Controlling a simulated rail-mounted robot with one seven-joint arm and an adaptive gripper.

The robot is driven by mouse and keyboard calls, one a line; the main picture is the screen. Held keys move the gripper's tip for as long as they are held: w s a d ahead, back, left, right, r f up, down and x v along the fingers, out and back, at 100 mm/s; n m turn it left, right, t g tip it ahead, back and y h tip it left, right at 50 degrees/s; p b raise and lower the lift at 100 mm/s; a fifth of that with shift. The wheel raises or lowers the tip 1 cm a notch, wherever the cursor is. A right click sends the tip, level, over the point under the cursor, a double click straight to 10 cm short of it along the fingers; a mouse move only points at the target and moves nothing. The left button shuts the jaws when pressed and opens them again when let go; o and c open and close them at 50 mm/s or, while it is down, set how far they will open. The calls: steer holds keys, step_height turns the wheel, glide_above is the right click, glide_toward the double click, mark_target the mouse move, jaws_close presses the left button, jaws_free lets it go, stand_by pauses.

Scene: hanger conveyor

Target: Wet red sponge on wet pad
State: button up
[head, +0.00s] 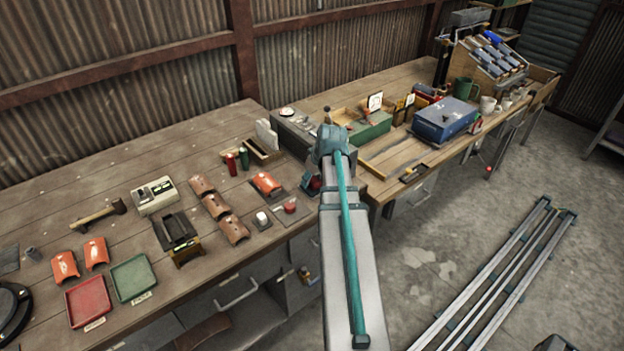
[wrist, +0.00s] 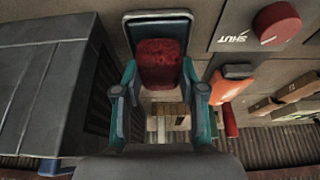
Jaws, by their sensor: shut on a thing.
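The red sponge (wrist: 160,62) is between the two teal fingers of my gripper (wrist: 159,75) in the wrist view, and the fingers are shut on its sides. My arm hides part of that spot.
A red knob (wrist: 276,22) on a plate marked SHUT is beside the pad. A dark ribbed box (wrist: 45,75) stands close on the other side. Orange and brown curved pieces (head: 233,230), a green tray (head: 133,277) and a red tray (head: 89,302) lie farther left.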

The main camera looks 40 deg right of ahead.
mark_target(312, 179)
steer(key=shift+r+p, duration=1.65)
steer(key=shift+r, duration=1.35)
